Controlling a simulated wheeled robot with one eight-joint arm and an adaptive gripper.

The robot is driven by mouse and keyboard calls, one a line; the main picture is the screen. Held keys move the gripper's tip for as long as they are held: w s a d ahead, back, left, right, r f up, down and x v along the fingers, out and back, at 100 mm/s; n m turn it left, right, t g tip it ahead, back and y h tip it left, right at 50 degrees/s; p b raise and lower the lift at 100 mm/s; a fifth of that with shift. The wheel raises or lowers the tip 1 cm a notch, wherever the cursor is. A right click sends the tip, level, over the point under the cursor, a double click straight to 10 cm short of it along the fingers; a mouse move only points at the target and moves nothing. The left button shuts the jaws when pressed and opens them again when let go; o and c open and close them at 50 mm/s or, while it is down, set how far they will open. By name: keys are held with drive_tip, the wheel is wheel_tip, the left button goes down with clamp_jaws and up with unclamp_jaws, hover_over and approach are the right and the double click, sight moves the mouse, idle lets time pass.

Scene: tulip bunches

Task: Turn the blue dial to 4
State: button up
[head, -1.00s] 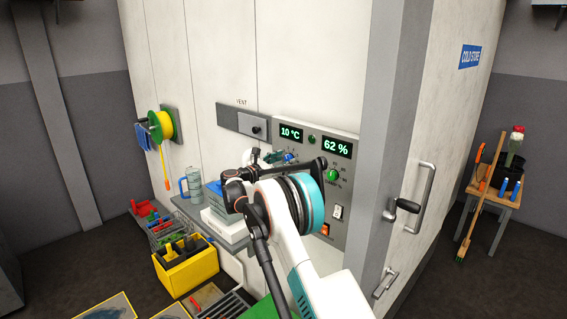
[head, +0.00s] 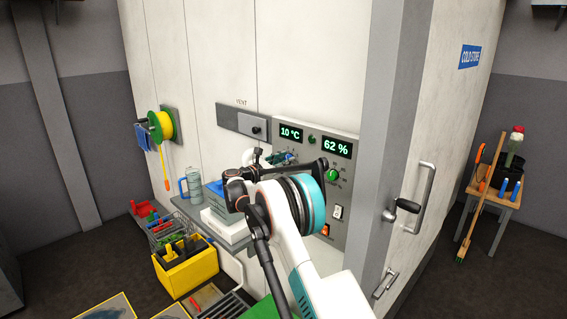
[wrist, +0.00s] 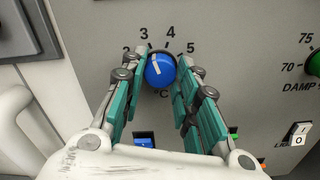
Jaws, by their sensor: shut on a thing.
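The blue dial (wrist: 161,71) is on the grey control panel in the wrist view, below printed numbers that include 3, 4 and 5. Its white pointer line tilts up and to the left, toward about the 3. My gripper (wrist: 160,64) has its two teal fingers on either side of the dial and is shut on it. In the head view my gripper (head: 279,158) is at the panel's left part, and the fingers and arm mostly hide the dial.
The panel (head: 346,150) shows 10 °C and 62 %. A green damp dial (head: 332,175) and a white rocker switch (head: 338,212) are to the right. A vent slider (head: 241,122) is at upper left.

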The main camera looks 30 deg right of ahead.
drive_tip(key=shift+m+b, duration=1)
drive_tip(key=shift+m, duration=2.5)
drive_tip(key=o, duration=1.1)
drive_tip(key=shift+a, duration=0.1)
drive_tip(key=v, duration=1.2)
